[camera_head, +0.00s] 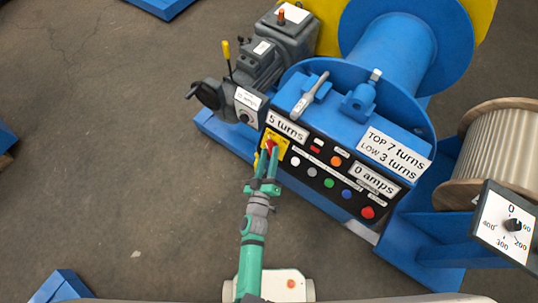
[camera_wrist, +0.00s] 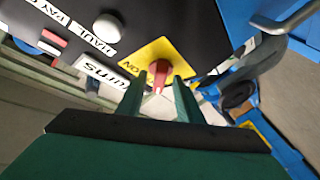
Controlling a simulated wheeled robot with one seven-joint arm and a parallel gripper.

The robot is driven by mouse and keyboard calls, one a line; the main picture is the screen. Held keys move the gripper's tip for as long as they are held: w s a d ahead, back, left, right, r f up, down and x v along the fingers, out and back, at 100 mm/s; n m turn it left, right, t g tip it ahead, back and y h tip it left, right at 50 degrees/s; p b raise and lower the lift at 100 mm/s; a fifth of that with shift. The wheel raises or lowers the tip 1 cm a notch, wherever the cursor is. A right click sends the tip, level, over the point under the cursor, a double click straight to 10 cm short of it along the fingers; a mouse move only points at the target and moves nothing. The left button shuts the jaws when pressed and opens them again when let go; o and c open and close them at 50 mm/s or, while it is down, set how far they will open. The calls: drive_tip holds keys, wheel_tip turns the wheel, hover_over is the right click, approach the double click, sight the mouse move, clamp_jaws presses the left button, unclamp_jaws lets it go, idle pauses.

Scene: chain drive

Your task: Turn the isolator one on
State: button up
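The isolator is a red rotary handle (camera_wrist: 160,72) on a yellow plate (camera_wrist: 178,52) with "ON" lettering, at the left end of the black control panel. In the head view the yellow plate (camera_head: 277,143) is partly covered by my gripper (camera_head: 267,160). In the wrist view my gripper (camera_wrist: 159,92) has its two green fingers apart, one on each side of the red handle's end. I cannot tell whether the fingers touch the handle.
The black panel (camera_head: 325,167) carries several coloured buttons and a "0 amps" label (camera_head: 376,181). A grey motor (camera_head: 258,65) and a hand crank (camera_head: 205,93) stand behind left. A blue drum (camera_head: 395,50) rises behind the panel.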

drive_tip(key=shift+c, duration=0.6)
clamp_jaws()
drive_tip(key=m+h, duration=0.2)
drive_tip(key=m, duration=0.1)
drive_tip(key=m+h, duration=0.2)
drive_tip(key=m, duration=0.1)
drive_tip(key=m+h, duration=0.1)
drive_tip(key=m, duration=0.2)
drive_tip(key=shift+w+a+f+h, duration=0.15)
drive_tip(key=shift+a+f+h, duration=0.1)
drive_tip(key=shift+a+h, duration=0.15)
drive_tip(key=m+g+h, duration=0.2)
drive_tip(key=m+g, duration=0.1)
drive_tip(key=m, duration=0.2)
drive_tip(key=m+g+h, duration=0.2)
drive_tip(key=m, duration=0.3)
drive_tip(key=w+a+m+g+h, duration=0.1)
drive_tip(key=m+g+h, duration=0.1)
drive_tip(key=m, duration=0.4)
drive_tip(key=shift+r+g, duration=0.25)
drive_tip(key=shift+g, duration=0.55)
drive_tip(key=shift+m, duration=0.3)
